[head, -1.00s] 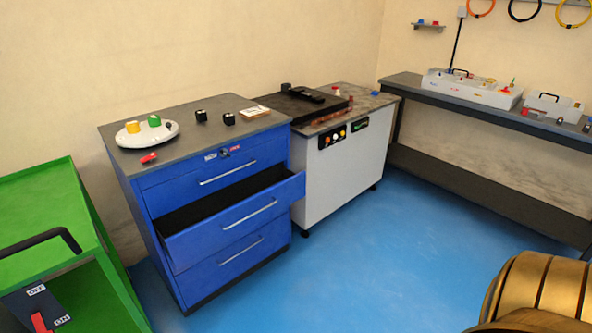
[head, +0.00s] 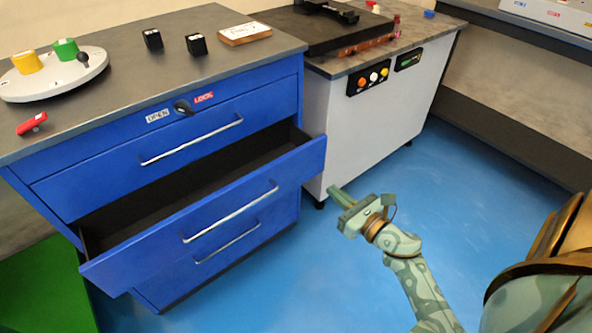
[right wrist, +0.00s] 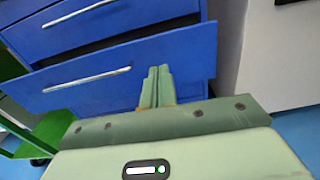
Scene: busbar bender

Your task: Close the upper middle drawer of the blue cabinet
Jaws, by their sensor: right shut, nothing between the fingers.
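The blue cabinet (head: 290,185) has several stacked drawers. Its middle drawer (head: 205,225) is pulled out and its dark inside shows empty. The drawers above and below it are shut. The open drawer also shows in the right wrist view (right wrist: 95,80), with its bar handle to the left of my fingers. My right gripper (head: 335,194) is shut and empty. In the head view it is to the right of the open drawer's right end. In the right wrist view the shut fingers (right wrist: 157,80) point at the right part of the drawer front. Contact cannot be told. My left gripper is not in view.
On the cabinet top are a round white plate (head: 35,85) with yellow and green pieces, a red piece (head: 31,124), black blocks and a small board. A grey machine (head: 400,100) stands right of the cabinet. Blue floor (head: 300,285) is free in front.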

